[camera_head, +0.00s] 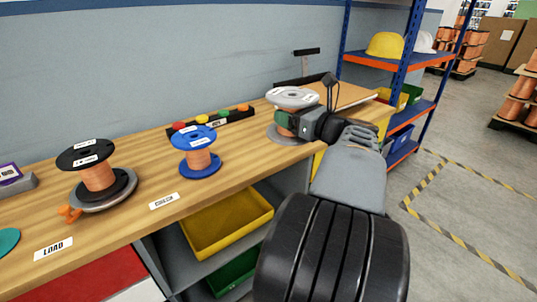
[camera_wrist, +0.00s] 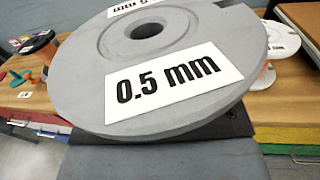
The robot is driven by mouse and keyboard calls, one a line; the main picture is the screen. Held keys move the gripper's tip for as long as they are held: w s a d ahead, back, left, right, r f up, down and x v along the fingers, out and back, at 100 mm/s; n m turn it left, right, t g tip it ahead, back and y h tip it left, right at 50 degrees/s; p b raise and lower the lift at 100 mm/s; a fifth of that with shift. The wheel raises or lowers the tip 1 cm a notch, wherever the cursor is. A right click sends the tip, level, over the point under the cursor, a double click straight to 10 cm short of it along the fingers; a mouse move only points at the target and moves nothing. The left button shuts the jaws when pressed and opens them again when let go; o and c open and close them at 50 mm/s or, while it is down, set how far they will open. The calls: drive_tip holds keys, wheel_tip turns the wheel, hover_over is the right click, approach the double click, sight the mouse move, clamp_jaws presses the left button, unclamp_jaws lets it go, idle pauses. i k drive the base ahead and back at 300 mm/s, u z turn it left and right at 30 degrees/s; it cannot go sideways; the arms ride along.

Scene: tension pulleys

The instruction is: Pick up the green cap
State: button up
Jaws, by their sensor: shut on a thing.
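The grey spool (camera_head: 292,98) with copper wire stands at the right part of the wooden bench. Its top flange (camera_wrist: 175,92), labelled 0.5 mm, fills most of the wrist view. My gripper (camera_head: 288,122) is at the spool's side, below the top flange, and is shut on it. The flange hides the fingertips in the wrist view. A small green cap (camera_head: 223,112) sits in a dark rack on the bench, behind and left of the grey spool, apart from my gripper.
The rack (camera_head: 214,123) also holds red and yellow caps. A blue spool (camera_head: 195,138) and a black spool (camera_head: 85,156) stand left on the bench (camera_head: 135,200). A flat teal piece (camera_head: 8,241) lies at the left edge. A yellow bin (camera_head: 226,222) sits below.

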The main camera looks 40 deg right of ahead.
sight(224, 112)
drive_tip(key=k, duration=0.65)
drive_tip(key=u, duration=0.85)
drive_tip(key=i, duration=1)
drive_tip(key=z, duration=1.25)
